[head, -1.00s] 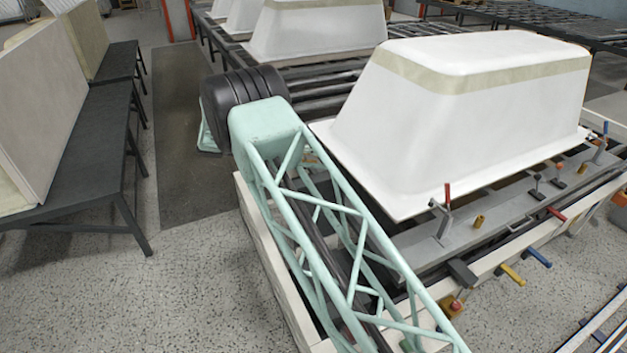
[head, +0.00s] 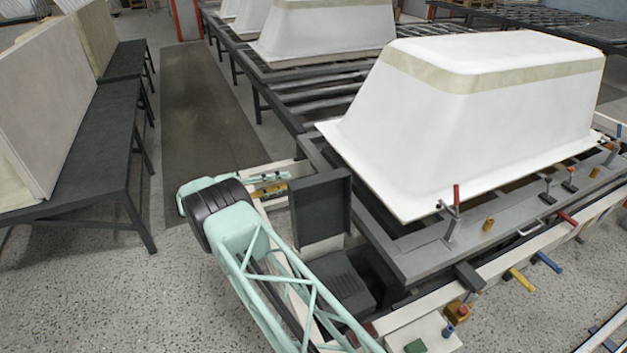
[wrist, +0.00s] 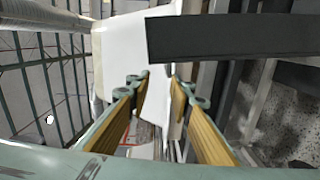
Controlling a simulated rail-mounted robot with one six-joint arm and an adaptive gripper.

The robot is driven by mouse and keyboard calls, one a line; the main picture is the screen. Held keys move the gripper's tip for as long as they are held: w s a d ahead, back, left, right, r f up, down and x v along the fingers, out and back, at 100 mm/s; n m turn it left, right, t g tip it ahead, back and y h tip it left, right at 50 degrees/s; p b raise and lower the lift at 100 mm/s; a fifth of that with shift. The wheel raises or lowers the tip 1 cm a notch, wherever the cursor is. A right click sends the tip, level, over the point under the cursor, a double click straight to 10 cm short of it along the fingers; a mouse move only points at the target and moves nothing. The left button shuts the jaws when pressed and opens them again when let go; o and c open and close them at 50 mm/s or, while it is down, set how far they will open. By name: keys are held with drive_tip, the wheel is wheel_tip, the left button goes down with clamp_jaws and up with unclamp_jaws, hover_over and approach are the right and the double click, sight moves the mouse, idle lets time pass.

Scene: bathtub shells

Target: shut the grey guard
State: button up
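The grey guard (head: 320,207) is a dark flat panel standing upright at the near left corner of the frame under the big white shell. Below it is a dark box (head: 342,283) with a ribbed top. My gripper (head: 285,181) is just left of the guard's upper edge, fingers pointing right; I cannot tell whether they touch. In the wrist view a dark panel, seemingly the guard (wrist: 215,38), crosses the upper right ahead of my fingers. My gripper (wrist: 158,84) also shows there, with yellow pads apart and nothing held between them.
The large white tub shell (head: 480,110) rests upside down on the frame, right of the guard. A dark bench (head: 95,150) with panels stands left, with open floor between.

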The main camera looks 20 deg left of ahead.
sight(312, 178)
drive_tip(key=shift+s+a+f+t, duration=0.15)
drive_tip(key=shift+s+a+f, duration=0.2)
drive_tip(key=shift+f, duration=0.2)
drive_tip(key=shift+s+a+f+t, duration=0.15)
drive_tip(key=shift+s+a+f, duration=0.2)
drive_tip(key=shift+f, duration=0.15)
drive_tip(key=shift+d, duration=0.15)
drive_tip(key=shift+b+x, duration=1.05)
drive_tip(key=shift+x, duration=5.75)
drive_tip(key=shift+d, duration=0.1)
drive_tip(key=shift+c, duration=0.2)
clamp_jaws()
